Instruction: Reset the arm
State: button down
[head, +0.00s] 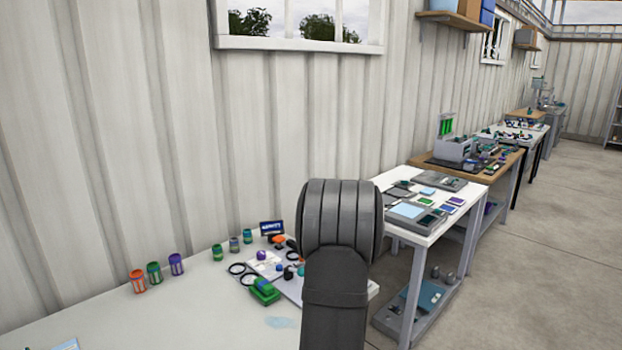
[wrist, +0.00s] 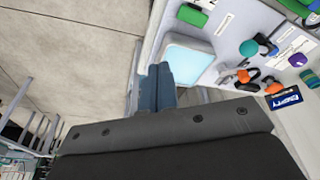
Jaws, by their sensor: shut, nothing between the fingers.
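My gripper (wrist: 157,86) shows in the wrist view as two blue-grey fingers pressed together, with nothing between them. It is above the edge of the white table (wrist: 150,50), near a pale blue pad (wrist: 187,60); its exact height I cannot tell. In the head view only my dark grey arm shows, rising in front of the table, and the fingers are hidden.
The white table (head: 180,320) holds a green device (head: 264,291), a dark sign (head: 271,227), and several jars, including an orange one (head: 138,281). A second white table (head: 400,180) with trays stands right. Open floor (head: 560,230) lies beyond; the ribbed wall (head: 150,130) is behind.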

jog(key=shift+t, duration=0.3)
jog(key=shift+s+d+r, duration=1.05)
jog(key=shift+d+r, duration=0.15)
jog(key=shift+d, duration=0.1)
